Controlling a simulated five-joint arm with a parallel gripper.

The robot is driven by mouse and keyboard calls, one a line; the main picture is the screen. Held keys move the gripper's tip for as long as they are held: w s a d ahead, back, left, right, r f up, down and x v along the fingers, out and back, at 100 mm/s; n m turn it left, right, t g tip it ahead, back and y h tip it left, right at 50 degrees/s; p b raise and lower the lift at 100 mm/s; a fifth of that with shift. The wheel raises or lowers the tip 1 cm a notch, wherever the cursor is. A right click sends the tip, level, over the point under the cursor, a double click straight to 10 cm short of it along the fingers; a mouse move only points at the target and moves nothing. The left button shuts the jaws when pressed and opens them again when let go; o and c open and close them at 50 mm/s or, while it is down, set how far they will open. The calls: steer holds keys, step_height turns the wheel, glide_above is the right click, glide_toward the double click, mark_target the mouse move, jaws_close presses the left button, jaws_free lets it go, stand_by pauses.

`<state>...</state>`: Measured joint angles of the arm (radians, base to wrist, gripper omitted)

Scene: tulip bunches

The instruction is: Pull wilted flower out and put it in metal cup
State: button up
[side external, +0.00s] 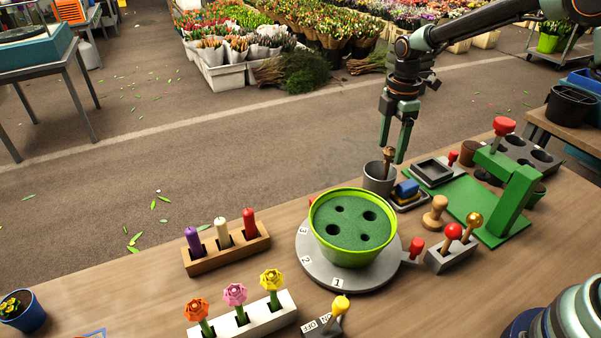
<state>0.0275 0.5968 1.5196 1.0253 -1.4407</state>
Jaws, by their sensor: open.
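The grey metal cup (372,182) stands on the table just behind the green pot (352,258). A brown, withered-looking flower (388,161) stands in the cup, slightly tilted, with its top above the rim. My gripper (393,150) points down over the cup with its two green fingers apart, one on each side of the flower's top. I cannot tell whether a finger touches it. The green pot sits on a grey numbered turntable (308,262), and its several dark holes look empty.
A white block (255,322) holds orange, pink and yellow flowers at front. A wooden block (228,252) holds purple, white and red pegs. A green press-like stand (516,195), small trays and knobbed levers crowd the right. The table's front left is fairly clear.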

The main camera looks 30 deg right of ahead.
step_height(320, 180, up, 10)
steer(key=shift+r, duration=0.25)
steer(key=s+r+m+t, duration=0.3)
steer(key=s+r+m, duration=0.3)
steer(key=s+m, duration=0.3)
steer(key=s+a+f+m+t, duration=0.1)
steer(key=s+f+m+t, duration=0.1)
steer(key=s+m, duration=0.5)
steer(key=s+f, duration=0.1)
steer(key=s, duration=0.2)
steer(key=shift+a+t, duration=0.15)
steer(key=shift+t, duration=0.15)
